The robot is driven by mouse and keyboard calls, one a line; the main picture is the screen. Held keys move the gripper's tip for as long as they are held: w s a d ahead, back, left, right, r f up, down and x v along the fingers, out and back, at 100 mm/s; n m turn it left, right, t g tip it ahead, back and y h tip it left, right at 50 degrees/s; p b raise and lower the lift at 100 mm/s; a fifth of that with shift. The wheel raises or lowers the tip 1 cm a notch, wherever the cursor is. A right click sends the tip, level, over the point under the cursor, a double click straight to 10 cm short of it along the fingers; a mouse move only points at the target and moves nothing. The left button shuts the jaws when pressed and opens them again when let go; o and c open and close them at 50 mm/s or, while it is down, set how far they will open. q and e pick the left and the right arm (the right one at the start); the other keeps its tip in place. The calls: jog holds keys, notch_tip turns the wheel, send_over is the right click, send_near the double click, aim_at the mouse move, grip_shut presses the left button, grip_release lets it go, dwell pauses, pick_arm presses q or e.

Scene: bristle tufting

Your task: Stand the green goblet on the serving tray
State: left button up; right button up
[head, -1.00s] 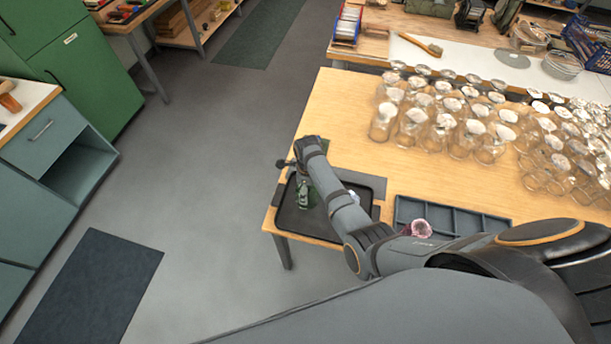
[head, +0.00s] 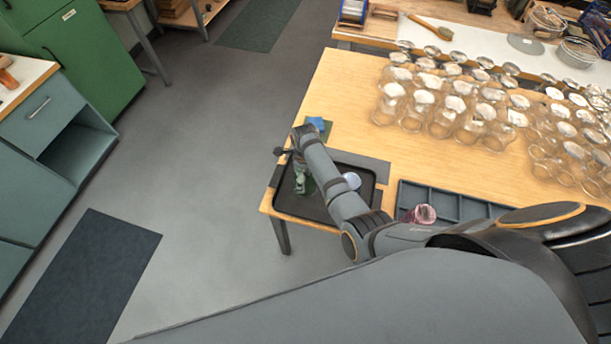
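The green goblet (head: 303,184) shows as a small green shape over the left part of the dark serving tray (head: 325,213). I cannot tell whether its foot touches the tray. My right arm reaches in from the right across the tray. My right gripper (head: 299,165) is at the arm's far end, right above the goblet. Its fingers are mostly hidden by the wrist, so I cannot see whether they grip the goblet. My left gripper is not in view.
A divided grey-blue bin (head: 447,203) right of the tray has a pink glass (head: 424,214) at its front left. A blue item (head: 316,123) lies behind the tray, and a white round thing (head: 352,181) shows beside my arm. Many clear glasses (head: 455,110) crowd the table's back right.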

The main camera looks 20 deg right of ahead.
jog(key=shift+o, duration=1.2)
jog(key=shift+d, duration=0.1)
jog(key=shift+w+d, duration=0.1)
jog(key=shift+r, duration=0.35)
notch_tip(320, 180, up, 7)
jog(key=p, duration=0.6)
notch_tip(320, 180, up, 4)
jog(key=shift+f+b, duration=0.1)
jog(key=shift+b, duration=0.45)
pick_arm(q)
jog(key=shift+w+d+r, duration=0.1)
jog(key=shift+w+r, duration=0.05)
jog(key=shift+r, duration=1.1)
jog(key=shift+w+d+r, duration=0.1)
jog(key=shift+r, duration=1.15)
pick_arm(e)
jog(key=shift+r, duration=0.5)
